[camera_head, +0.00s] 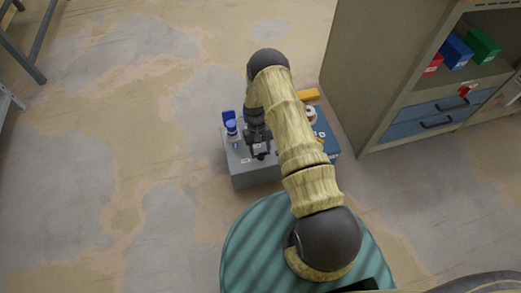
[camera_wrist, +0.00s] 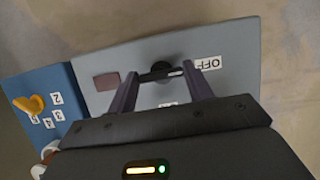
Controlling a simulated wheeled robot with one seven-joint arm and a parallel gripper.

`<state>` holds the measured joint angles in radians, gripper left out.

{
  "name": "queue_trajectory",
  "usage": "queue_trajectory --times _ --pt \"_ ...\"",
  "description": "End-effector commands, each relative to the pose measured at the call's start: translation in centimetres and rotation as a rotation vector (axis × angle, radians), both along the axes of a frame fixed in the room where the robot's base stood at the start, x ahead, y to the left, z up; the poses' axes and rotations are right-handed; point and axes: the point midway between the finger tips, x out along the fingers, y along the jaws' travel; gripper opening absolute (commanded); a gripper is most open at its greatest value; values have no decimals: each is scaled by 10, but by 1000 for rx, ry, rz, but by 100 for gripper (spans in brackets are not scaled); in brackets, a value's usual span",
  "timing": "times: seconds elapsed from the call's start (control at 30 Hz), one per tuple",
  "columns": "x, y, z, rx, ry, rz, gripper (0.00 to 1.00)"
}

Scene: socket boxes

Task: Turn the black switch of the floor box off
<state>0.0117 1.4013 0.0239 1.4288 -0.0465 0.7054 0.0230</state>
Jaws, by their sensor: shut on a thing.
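The floor box (camera_head: 258,178) is a grey box on the floor, below my gripper (camera_head: 260,153) in the head view. In the wrist view its grey top (camera_wrist: 236,45) carries the black switch (camera_wrist: 160,68), a dark round knob with a lever. My gripper (camera_wrist: 160,72) is shut on the black switch, with one finger on each side of it. An "OFF" label (camera_wrist: 209,63) lies just right of the right finger. Another white label (camera_wrist: 167,105) shows between the fingers, partly hidden. In the head view the switch is hard to make out.
A blue panel (camera_wrist: 38,92) with an orange handle (camera_wrist: 29,103) and numbered labels adjoins the grey top. A blue plug-like part (camera_head: 231,127) stands on the box's left side. A cabinet (camera_head: 372,60) stands close at the right. The floor (camera_head: 130,170) at left is clear.

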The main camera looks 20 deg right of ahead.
Motion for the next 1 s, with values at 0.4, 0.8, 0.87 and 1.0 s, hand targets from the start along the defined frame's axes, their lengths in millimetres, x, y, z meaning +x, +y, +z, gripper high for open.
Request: queue_trajectory --times 0.4,0.8,0.87,1.0 --pt "1 -1 0 -2 -2 1 73" --pt "9 0 22 -1 -3 0 73" --pt "13 -1 32 -1 -5 0 73" --pt "24 0 58 -1 -4 0 73"
